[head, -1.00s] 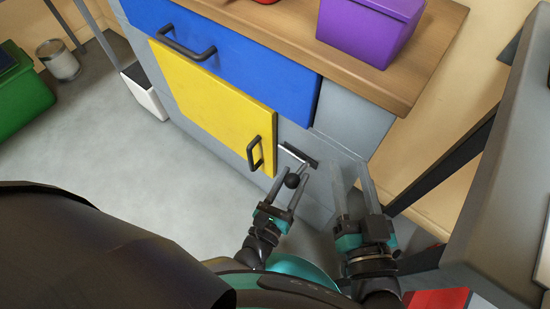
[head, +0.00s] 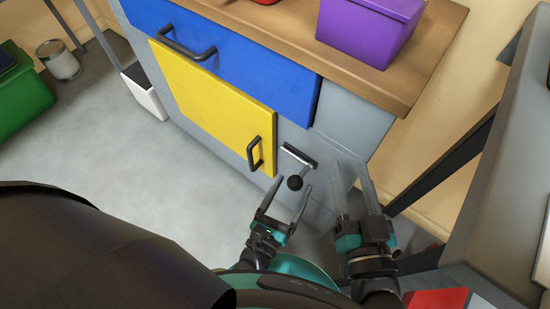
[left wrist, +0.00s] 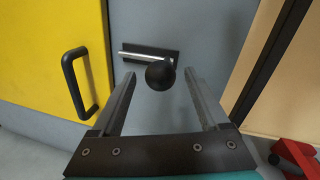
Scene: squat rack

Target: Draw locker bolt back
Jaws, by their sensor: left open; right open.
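The locker bolt (head: 297,156) is a silver bar with a black ball knob (head: 295,183), set on a dark plate on the grey cabinet front, right of the yellow door (head: 215,105). In the left wrist view the bolt bar (left wrist: 147,56) lies across the plate and its knob (left wrist: 160,75) shows beyond and between my open fingers. My left gripper (head: 287,190) is open and empty, just short of the knob. I cannot tell whether a finger touches it. My right gripper (head: 350,170) is open and empty, close to the cabinet's right side.
The yellow door has a black handle (head: 255,153); a blue drawer (head: 240,55) is above it. A purple box (head: 368,30) stands on the wooden top (head: 285,45). A grey surface (head: 500,200) is close on the right.

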